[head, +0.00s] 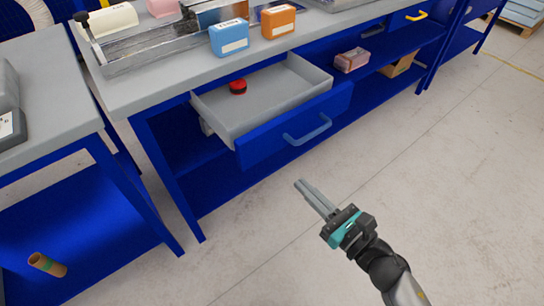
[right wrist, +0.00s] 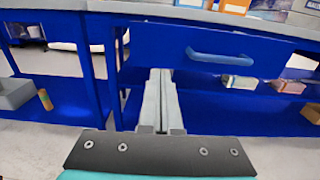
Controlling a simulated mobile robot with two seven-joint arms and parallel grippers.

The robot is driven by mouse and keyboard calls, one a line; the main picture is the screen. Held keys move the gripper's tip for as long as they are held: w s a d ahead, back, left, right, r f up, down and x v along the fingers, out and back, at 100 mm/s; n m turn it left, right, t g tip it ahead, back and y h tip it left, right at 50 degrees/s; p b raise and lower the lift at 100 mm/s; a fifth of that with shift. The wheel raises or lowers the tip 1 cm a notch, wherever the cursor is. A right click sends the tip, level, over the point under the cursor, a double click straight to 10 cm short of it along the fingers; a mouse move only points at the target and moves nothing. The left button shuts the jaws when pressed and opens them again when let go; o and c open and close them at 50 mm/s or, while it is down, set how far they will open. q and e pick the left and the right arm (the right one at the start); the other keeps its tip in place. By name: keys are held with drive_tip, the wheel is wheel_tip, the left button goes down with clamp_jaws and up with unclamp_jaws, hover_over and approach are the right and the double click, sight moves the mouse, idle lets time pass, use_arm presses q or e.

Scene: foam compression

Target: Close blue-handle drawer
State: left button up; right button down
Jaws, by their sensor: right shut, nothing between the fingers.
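The drawer (head: 262,107) with the blue handle (head: 307,130) is pulled open from the workbench in the head view. A round red object (head: 238,87) lies inside it. My right gripper (head: 312,193) is shut and empty, in front of and below the drawer front, apart from it. In the right wrist view the blue handle (right wrist: 219,56) is ahead, above and to the right of the shut fingers (right wrist: 160,75). My left gripper is not in view.
The workbench top (head: 150,85) holds a blue box (head: 229,38), an orange box (head: 278,22) and a metal fixture. A pink box (head: 351,60) is on the shelf right of the drawer. A brown tube (head: 47,264) lies at lower left. Floor in front is clear.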

sight(264, 148)
drive_tip(key=x, duration=0.9)
drive_tip(key=shift+w+a, duration=0.65)
drive_tip(key=shift+w, duration=0.1)
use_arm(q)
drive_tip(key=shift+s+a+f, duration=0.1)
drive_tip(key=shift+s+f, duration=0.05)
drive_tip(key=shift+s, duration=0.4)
use_arm(e)
drive_tip(key=shift+w+a, duration=0.1)
drive_tip(key=shift+w, duration=0.1)
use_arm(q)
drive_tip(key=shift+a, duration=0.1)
